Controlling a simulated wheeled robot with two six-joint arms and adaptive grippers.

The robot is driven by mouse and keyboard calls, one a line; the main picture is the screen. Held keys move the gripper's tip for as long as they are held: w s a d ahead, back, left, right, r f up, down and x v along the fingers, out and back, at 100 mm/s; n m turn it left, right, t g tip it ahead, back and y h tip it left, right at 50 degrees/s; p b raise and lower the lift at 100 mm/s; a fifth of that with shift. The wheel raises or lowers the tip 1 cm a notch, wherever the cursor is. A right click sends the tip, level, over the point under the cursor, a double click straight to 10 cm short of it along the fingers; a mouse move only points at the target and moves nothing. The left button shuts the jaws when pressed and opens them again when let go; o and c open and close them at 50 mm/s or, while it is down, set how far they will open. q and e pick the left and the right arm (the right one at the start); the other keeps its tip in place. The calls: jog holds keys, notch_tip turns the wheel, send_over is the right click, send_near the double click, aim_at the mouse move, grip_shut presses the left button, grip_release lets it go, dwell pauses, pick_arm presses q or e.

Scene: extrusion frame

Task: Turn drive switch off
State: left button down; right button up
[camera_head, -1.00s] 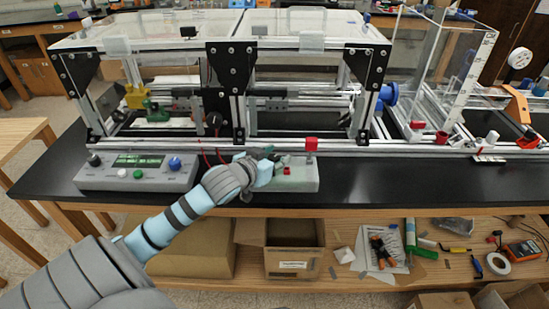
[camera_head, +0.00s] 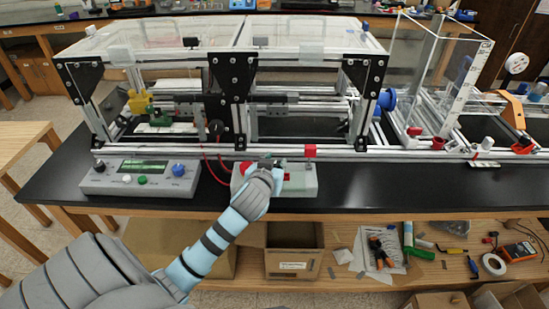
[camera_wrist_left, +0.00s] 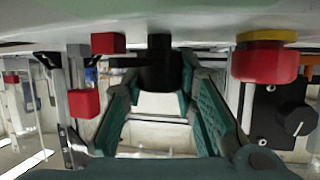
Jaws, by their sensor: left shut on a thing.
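The small white control box (camera_head: 303,184) stands at the bench's front edge. My left gripper (camera_head: 266,163) reaches over its left part. In the left wrist view, the gripper's green fingers (camera_wrist_left: 160,82) are on both sides of a black knob (camera_wrist_left: 160,62) on the box and shut on it. No label on the knob is readable, so I cannot tell its setting. A red mushroom button (camera_wrist_left: 265,62) with a yellow ring is beside the knob; it also shows left of my gripper in the head view (camera_head: 243,169). My right gripper is not in view.
A grey console (camera_head: 140,178) with a green display is to the left. The extrusion frame (camera_head: 240,95) rises close behind. The black bench top (camera_head: 420,182) is clear to the right.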

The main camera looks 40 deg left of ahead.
pick_arm(q)
jog(key=shift+d+n+g+y, duration=0.1)
jog(key=shift+n+g+y, duration=0.4)
jog(key=shift+n+y, duration=0.5)
jog(key=shift+n+g+y, duration=0.3)
jog(key=shift+n+y, duration=0.1)
jog(key=shift+n, duration=0.1)
jog(key=n+g+y+b, duration=0.1)
jog(key=n+g+y, duration=0.1)
jog(key=shift+f+n, duration=0.15)
jog(key=shift+n, duration=0.15)
jog(key=n+g+y+b, duration=0.1)
jog(key=n+g+b, duration=0.2)
jog(key=g+b, duration=0.1)
jog(key=n+g+y+b, duration=0.2)
jog(key=n+g+b, duration=0.2)
jog(key=b, duration=0.1)
jog(key=shift+s+f+n+g+b, duration=0.1)
jog(key=shift+n+g+b, duration=1)
jog(key=shift+g+b, duration=0.1)
jog(key=shift+b, duration=0.15)
jog(key=shift+s+r, duration=0.1)
jog(key=shift+r, duration=0.1)
jog(key=c, duration=1.5)
grip_release()
jog(key=shift+a, duration=0.2)
jog(key=shift+c, duration=0.2)
